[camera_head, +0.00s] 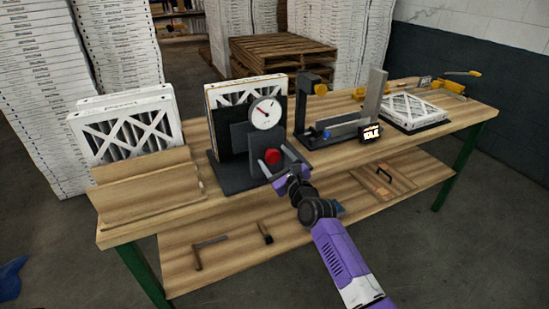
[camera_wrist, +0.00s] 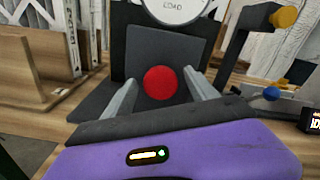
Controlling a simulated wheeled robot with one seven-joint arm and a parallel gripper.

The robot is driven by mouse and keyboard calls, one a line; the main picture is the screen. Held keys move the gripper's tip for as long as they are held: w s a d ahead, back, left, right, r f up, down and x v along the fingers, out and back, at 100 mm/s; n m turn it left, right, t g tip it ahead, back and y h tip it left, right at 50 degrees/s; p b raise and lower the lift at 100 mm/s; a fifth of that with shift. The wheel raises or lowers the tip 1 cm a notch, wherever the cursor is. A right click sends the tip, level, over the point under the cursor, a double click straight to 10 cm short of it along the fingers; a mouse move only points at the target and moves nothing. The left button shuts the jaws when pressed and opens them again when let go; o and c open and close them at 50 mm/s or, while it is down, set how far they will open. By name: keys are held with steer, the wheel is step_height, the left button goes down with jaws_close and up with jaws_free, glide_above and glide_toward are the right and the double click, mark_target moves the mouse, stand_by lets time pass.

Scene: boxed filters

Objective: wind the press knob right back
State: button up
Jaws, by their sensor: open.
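The press (camera_head: 233,148) is a dark grey frame with a flat plate, standing on a dark base on the bench. Its round white dial (camera_head: 265,113) has a red needle. The red round press knob (camera_head: 272,156) faces me at the front of the press; it also shows in the wrist view (camera_wrist: 160,83). My gripper (camera_head: 274,160) is open in front of the press, its grey fingers on the left and right of the knob. In the wrist view, gaps show between the knob and both fingers (camera_wrist: 162,90). Whether the fingertips reach past the knob I cannot tell.
Left of the press, a filter (camera_head: 127,128) stands in a wooden holder (camera_head: 150,190). To the right are a second dark fixture (camera_head: 345,128) with a small lit display (camera_head: 371,133) and a flat filter (camera_head: 412,110). Tools lie on the lower shelf (camera_head: 290,225).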

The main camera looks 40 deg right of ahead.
steer(key=shift+w, duration=0.1)
steer(key=c, duration=1.3)
steer(key=shift+c, duration=0.2)
